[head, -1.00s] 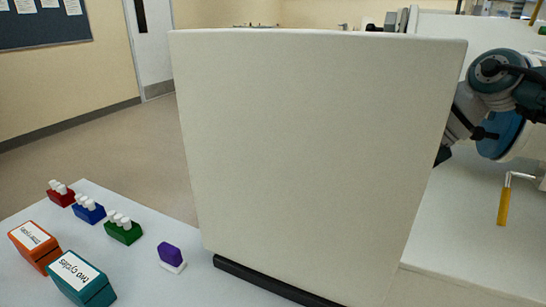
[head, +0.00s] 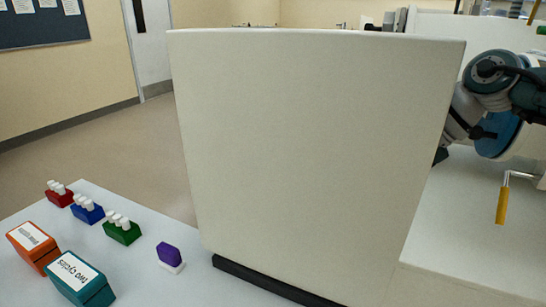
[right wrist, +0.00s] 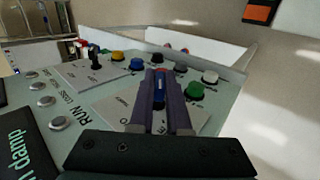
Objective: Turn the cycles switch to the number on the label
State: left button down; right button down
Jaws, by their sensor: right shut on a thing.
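A teal box (head: 82,279) at the lower left of the head view bears a white label (head: 73,272) reading "two cycles". My left gripper is not in view.
A second knob (right wrist: 96,60), black, stands on the panel. Yellow (right wrist: 118,57), blue (right wrist: 137,64) and green (right wrist: 196,91) buttons surround the gripper. The large white housing (head: 315,150) fills the middle of the head view. A yellow-handled crank (head: 502,205) hangs at right.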

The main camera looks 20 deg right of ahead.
jog(key=b, duration=0.1)
jog(key=f+t+y+b, duration=0.1)
jog(key=b, duration=0.1)
jog(key=shift+s+d+t, duration=0.1)
jog(key=shift+s+t, duration=0.05)
jog(key=shift+t, duration=0.15)
jog(key=shift+r+t+y+b, duration=0.25)
jog(key=shift+t+y+b, duration=0.1)
jog(key=shift+t+y, duration=0.15)
jog(key=shift+r, duration=0.1)
jog(key=c, duration=0.9)
grip_release()
